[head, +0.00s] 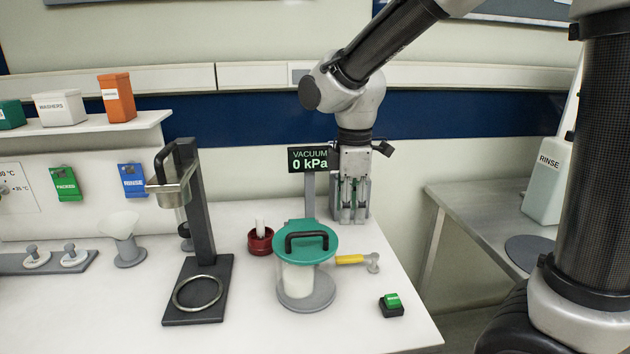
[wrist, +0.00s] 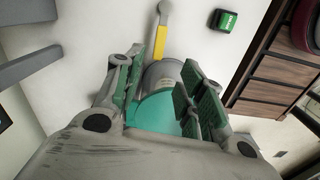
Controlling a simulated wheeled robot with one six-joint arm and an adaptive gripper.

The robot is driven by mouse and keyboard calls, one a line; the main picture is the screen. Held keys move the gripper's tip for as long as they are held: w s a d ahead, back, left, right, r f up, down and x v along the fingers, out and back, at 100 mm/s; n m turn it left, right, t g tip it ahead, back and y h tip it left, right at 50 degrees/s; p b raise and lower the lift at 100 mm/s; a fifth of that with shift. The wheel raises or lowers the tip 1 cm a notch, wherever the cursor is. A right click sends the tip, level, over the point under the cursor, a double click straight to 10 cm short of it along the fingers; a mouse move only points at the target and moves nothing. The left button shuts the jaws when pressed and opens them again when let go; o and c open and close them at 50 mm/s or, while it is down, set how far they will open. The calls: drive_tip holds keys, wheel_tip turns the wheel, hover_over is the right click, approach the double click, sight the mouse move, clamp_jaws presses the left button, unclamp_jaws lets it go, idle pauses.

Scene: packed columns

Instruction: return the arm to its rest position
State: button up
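My gripper (head: 350,212) points straight down over the right rear part of the white bench, just right of the vacuum display. Its fingers are apart with nothing between them; in the wrist view the green finger pads (wrist: 162,82) also stand apart. The arm reaches in from the upper right. Below and beyond the fingers in the wrist view is the clear vessel with a teal lid (wrist: 160,108). In the head view the teal lid (head: 284,245) and its black handle are left of and in front of my gripper, apart from it.
The vacuum display (head: 310,160) reads 0 kPa and stands close beside my gripper. A yellow-handled valve (head: 350,259), a green button (head: 392,301), a red dish (head: 260,243) and a black stand (head: 201,230) are on the bench. A side table (head: 470,205) with a rinse bottle is at right.

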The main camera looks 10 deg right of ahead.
drive_tip(key=s+d+r+m+t, duration=0.2)
drive_tip(key=s+d+r+m, duration=0.2)
drive_tip(key=s+d+m, duration=0.3)
drive_tip(key=s+d+r+m+t, duration=0.2)
drive_tip(key=s+d+m, duration=0.6)
drive_tip(key=d, duration=0.6)
drive_tip(key=shift+s+r+m, duration=0.2)
drive_tip(key=shift+r+m, duration=0.65)
drive_tip(key=shift+m, duration=0.05)
